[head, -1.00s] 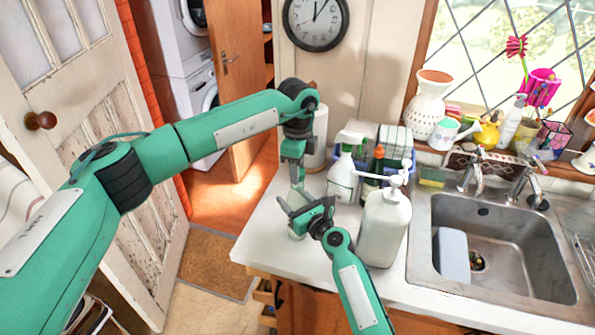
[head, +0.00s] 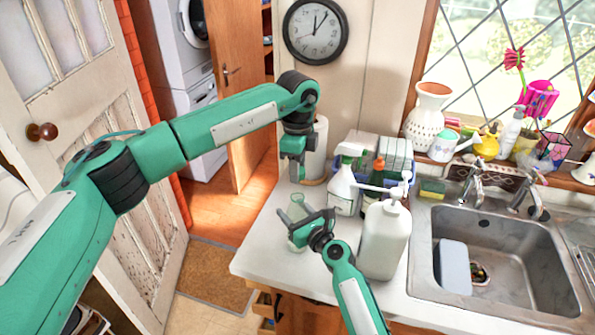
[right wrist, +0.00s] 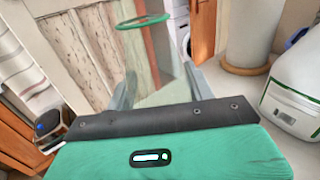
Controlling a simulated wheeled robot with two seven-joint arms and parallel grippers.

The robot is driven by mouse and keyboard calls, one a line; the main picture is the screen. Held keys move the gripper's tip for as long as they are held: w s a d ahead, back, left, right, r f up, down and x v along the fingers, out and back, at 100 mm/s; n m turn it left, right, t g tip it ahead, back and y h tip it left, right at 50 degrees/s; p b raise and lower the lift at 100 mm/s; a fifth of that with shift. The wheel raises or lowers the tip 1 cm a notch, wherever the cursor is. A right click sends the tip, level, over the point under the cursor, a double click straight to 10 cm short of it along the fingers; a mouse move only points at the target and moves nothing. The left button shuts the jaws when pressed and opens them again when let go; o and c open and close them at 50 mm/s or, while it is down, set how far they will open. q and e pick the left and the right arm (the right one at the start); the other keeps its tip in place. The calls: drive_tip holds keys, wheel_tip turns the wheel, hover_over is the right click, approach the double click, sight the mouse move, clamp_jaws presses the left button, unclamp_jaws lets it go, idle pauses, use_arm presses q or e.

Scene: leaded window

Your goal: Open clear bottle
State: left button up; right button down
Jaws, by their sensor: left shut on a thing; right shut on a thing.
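The clear bottle (head: 297,208) stands upright over the left part of the counter, its top showing below my left gripper. In the right wrist view the see-through bottle (right wrist: 150,62) has a green ring around its top. My right gripper (head: 306,228) is shut around the bottle's body from the right and near side. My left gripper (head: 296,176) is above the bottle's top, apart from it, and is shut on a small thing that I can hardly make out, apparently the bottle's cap.
A white pump bottle (head: 385,238) stands close right of my right gripper. Behind it are a spray bottle (head: 342,190) and a dark bottle (head: 373,182). A paper roll (head: 318,150) stands behind my left gripper. The sink (head: 490,255) is at right. The counter's left front is clear.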

drive_tip(key=shift+c, duration=2.3)
unclamp_jaws()
drive_tip(key=shift+s, duration=0.1)
